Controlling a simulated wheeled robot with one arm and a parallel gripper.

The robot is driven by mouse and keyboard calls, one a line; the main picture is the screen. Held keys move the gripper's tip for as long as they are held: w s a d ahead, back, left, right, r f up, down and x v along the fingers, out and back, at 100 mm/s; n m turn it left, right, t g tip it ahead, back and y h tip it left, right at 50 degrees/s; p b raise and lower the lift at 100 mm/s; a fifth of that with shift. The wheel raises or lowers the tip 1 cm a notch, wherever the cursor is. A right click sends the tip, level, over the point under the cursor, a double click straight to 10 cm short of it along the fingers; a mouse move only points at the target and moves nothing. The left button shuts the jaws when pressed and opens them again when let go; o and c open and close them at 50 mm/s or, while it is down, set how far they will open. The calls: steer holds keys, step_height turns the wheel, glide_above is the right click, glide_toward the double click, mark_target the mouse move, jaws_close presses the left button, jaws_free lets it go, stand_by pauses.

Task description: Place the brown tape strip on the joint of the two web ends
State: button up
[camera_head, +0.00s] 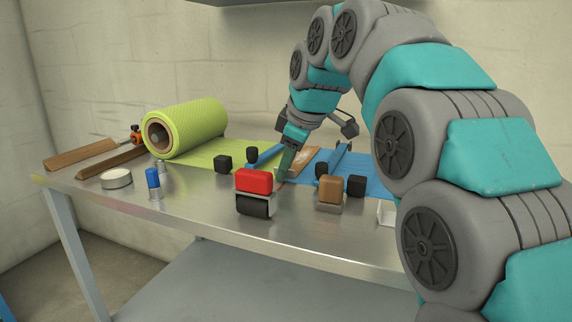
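The green web (215,149) runs from a roll toward the middle of the table. The blue web (372,180) lies to the right. A narrow flat brown piece (304,158) lies between the two webs, partly behind my gripper; I cannot tell whether it is the tape strip or a board under the joint. My gripper (283,178) points down at this place, between the webs and behind the red block. Its fingers are small and seen from the side, so their opening and anything held do not show. The joint itself is mostly hidden by the gripper.
A green roll (186,128) stands at the back left. A red-topped block (254,181) and a brown-topped block (330,190) stand at the front. Blue bars (335,160) with black knobs flank the middle.

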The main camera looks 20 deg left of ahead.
steer(key=shift+d+r, duration=0.1)
steer(key=shift+r, duration=0.35)
steer(key=p+v, duration=0.2)
steer(key=v, duration=0.9)
steer(key=shift+s+r, duration=0.2)
steer(key=shift+r, duration=0.1)
steer(key=shift+d+f, duration=0.1)
steer(key=shift+d, duration=0.05)
